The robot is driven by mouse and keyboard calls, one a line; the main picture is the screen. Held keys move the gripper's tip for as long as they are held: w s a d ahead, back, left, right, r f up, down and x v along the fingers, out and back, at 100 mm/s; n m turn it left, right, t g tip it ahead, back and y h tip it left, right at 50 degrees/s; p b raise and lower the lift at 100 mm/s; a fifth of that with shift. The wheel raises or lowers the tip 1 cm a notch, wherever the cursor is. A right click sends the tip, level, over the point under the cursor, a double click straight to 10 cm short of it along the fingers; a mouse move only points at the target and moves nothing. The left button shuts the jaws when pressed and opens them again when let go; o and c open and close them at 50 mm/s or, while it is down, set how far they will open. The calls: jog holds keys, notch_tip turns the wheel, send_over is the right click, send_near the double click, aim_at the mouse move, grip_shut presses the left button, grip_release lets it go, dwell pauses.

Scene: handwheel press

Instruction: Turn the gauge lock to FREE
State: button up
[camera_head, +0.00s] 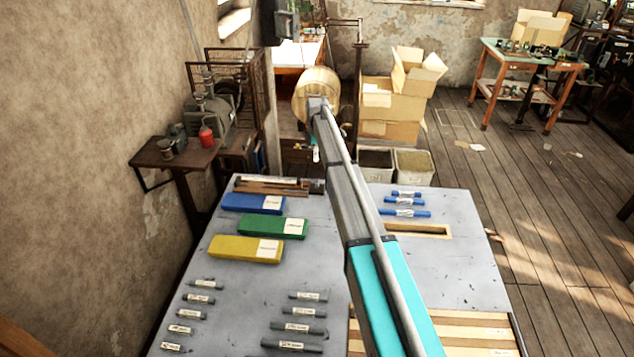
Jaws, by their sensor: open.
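I cannot make out the gauge lock or any FREE marking in the head view. No handwheel press can be told for certain either. My own arm runs from the bottom edge up across the table to a joint in front of a round wooden tub. I cannot make out any gripper fingers at the arm's far end. The arm hides part of the grey table (320,240) beneath it.
The table holds blue (253,203), green (273,227) and yellow (245,248) boxes, several labelled grey rods (291,344) and blue rods (405,213). A wall shelf (175,153) stands left. Cardboard boxes (388,110) stand behind. Open floor (545,240) lies right.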

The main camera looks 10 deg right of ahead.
aim_at(317, 181)
jog(key=shift+f, duration=0.2)
notch_tip(317, 181, down, 13)
jog(key=b, duration=1.3)
jog(key=shift+f+b, duration=0.15)
jog(key=shift+b, duration=0.15)
